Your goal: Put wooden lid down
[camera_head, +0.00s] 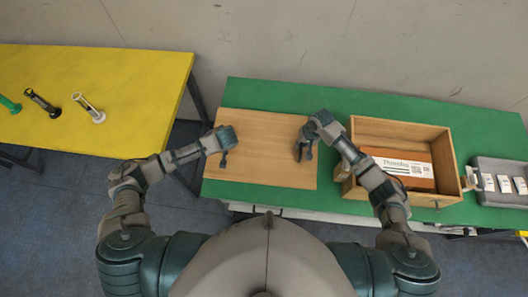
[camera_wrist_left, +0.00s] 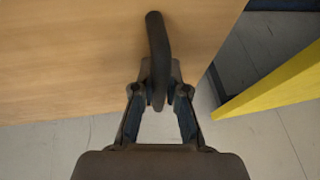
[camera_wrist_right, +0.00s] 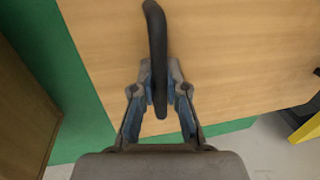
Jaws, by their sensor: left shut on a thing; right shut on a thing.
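The wooden lid (camera_head: 266,150) is a flat light-brown board with a dark handle near each side end. It is over the left part of the green table, left of the open wooden box (camera_head: 400,125). My left gripper (camera_head: 224,160) is shut on the lid's left handle, which shows in the left wrist view (camera_wrist_left: 157,50). My right gripper (camera_head: 304,152) is shut on the right handle, which shows in the right wrist view (camera_wrist_right: 156,45). I cannot tell whether the lid's underside touches the table.
The box holds a white-and-orange labelled package (camera_head: 404,168). A grey tray (camera_head: 490,166) with several white items stands at the right of the green table (camera_head: 290,94). A yellow table (camera_head: 120,70) at left bears several scanner-like tools (camera_head: 42,102). A gap separates the tables.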

